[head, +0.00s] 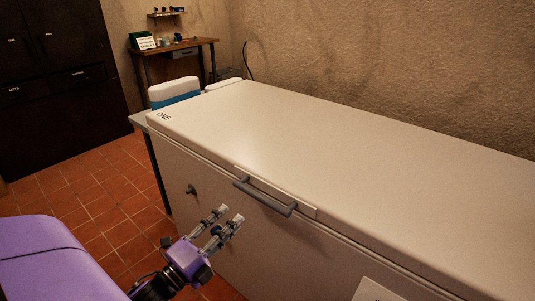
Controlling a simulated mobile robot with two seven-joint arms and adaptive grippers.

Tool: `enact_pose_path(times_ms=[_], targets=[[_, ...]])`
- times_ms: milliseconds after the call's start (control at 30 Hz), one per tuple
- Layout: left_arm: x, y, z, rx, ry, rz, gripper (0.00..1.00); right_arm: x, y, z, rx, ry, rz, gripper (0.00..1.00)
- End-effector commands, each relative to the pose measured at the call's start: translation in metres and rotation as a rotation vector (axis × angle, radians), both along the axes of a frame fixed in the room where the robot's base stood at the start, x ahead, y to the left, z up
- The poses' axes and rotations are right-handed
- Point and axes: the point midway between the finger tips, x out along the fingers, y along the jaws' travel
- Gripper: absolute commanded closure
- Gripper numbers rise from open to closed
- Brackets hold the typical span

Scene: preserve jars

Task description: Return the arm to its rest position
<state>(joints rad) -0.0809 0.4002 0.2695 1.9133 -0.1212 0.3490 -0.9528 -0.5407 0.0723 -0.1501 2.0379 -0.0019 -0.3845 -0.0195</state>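My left gripper (230,215) is in the lower middle of the head view, in front of the white chest freezer (330,255). Its two fingers point up and to the right, with a gap between them and nothing held. It looks apart from the freezer's grey handle (265,196), below and left of it. The purple arm comes in from the lower left. The freezer's lid (300,140) is down. My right gripper is not in view.
A blue and white cooler box (173,92) stands behind the freezer's far left end. A wooden workbench (174,47) with small items is at the back. Dark cabinets (55,85) stand at the left. Tiled floor (100,195) lies open between them and the freezer.

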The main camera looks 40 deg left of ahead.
Motion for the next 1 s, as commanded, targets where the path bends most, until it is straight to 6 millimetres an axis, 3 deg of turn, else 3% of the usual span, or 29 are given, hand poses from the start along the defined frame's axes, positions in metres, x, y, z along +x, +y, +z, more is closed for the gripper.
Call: enact_pose_path(times_ms=[267, 367, 433, 600, 700, 833, 1000], targets=[[0.001, 0.001, -0.002, -0.036, 0.011, 0.0, 0.65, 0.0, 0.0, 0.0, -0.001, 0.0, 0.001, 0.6], [0.003, 0.009, -0.019, -0.187, 0.086, 0.029, 0.65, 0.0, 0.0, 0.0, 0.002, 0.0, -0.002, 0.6], [-0.003, 0.003, -0.052, -0.394, 0.199, 0.071, 0.65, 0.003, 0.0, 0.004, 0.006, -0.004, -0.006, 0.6], [-0.078, -0.046, -0.134, -0.938, 0.514, 0.266, 0.65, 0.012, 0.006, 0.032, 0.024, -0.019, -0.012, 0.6], [-0.132, -0.087, -0.161, -1.176, 0.652, 0.387, 0.65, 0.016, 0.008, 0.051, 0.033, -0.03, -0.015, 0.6], [-0.192, -0.142, -0.171, -1.385, 0.776, 0.505, 0.65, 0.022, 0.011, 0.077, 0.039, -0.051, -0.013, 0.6], [-0.233, -0.189, -0.16, -1.487, 0.836, 0.543, 0.65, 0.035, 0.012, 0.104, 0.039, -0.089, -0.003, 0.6]])
